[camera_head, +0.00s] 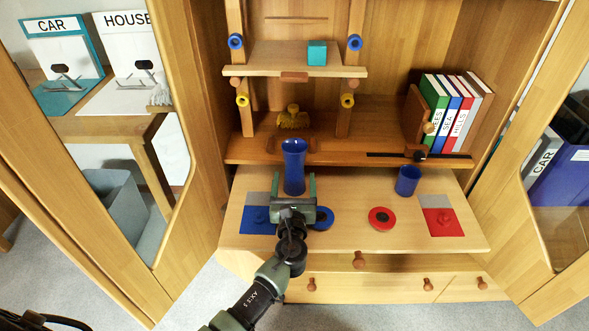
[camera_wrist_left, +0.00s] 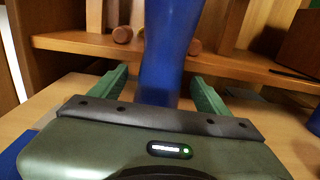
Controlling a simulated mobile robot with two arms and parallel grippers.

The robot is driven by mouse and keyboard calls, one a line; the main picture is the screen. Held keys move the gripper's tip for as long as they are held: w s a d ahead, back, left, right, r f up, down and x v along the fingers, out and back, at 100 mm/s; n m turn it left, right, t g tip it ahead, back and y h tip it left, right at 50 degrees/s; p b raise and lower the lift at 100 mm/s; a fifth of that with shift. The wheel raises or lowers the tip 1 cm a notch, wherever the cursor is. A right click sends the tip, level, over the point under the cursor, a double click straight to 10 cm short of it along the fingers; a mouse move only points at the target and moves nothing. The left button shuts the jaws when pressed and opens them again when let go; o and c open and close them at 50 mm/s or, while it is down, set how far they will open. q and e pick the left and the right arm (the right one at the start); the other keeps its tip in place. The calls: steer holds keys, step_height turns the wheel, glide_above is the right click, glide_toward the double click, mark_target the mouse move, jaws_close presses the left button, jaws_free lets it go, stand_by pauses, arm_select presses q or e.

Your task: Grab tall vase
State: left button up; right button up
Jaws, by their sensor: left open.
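The tall blue vase (camera_head: 293,167) stands upright on the pull-out wooden board, with its flared rim up. My left gripper (camera_head: 293,186) is open in front of the vase, with one green finger to each side of its lower part. In the left wrist view the vase (camera_wrist_left: 165,55) rises between the two open fingers (camera_wrist_left: 160,95), and I see a gap to it on each side. The vase's base is hidden behind the gripper body. My right gripper is not in view.
On the board (camera_head: 350,225) are a short blue cup (camera_head: 407,180), a red disc (camera_head: 381,218), a blue disc (camera_head: 321,218) beside my gripper, a red-grey mat (camera_head: 441,222) and a blue-grey mat (camera_head: 257,222). A shelf edge (camera_head: 350,159) runs behind the vase.

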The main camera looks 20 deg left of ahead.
arm_select(q)
steer(key=shift+x, duration=1.3)
steer(key=c, duration=1.4)
jaws_close()
steer(key=shift+r, duration=0.1)
